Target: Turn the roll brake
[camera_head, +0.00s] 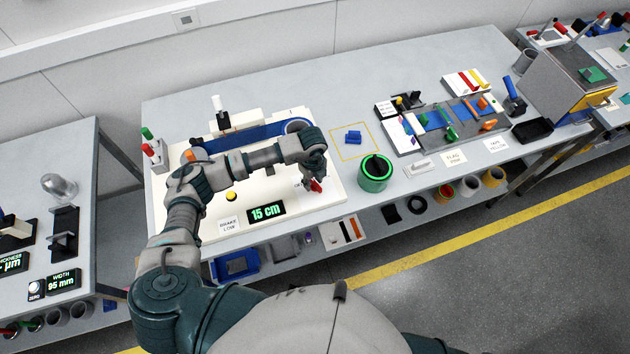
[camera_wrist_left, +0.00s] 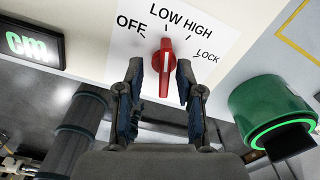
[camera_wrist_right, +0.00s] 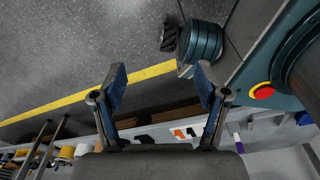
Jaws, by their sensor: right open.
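The roll brake is a red rotary knob (camera_wrist_left: 166,72) on a white dial plate marked OFF, LOW, HIGH and LOCK. Its upper end points near the LOW mark. In the head view the knob (camera_head: 316,186) shows partly below my left gripper (camera_head: 312,178). In the left wrist view my left gripper (camera_wrist_left: 160,75) is open, with one finger on each side of the knob and visible gaps between. A card (camera_head: 228,226) reads BRAKE LOW. My right gripper (camera_wrist_right: 160,82) is open and empty, away from the knob, over the floor.
A green-lit display (camera_head: 266,211) reads 15 cm left of the knob. A dark green canister (camera_head: 375,173) stands close to the right of the board. A blue block (camera_head: 353,137) lies in a yellow square. In the right wrist view a red button (camera_wrist_right: 262,92) is at right.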

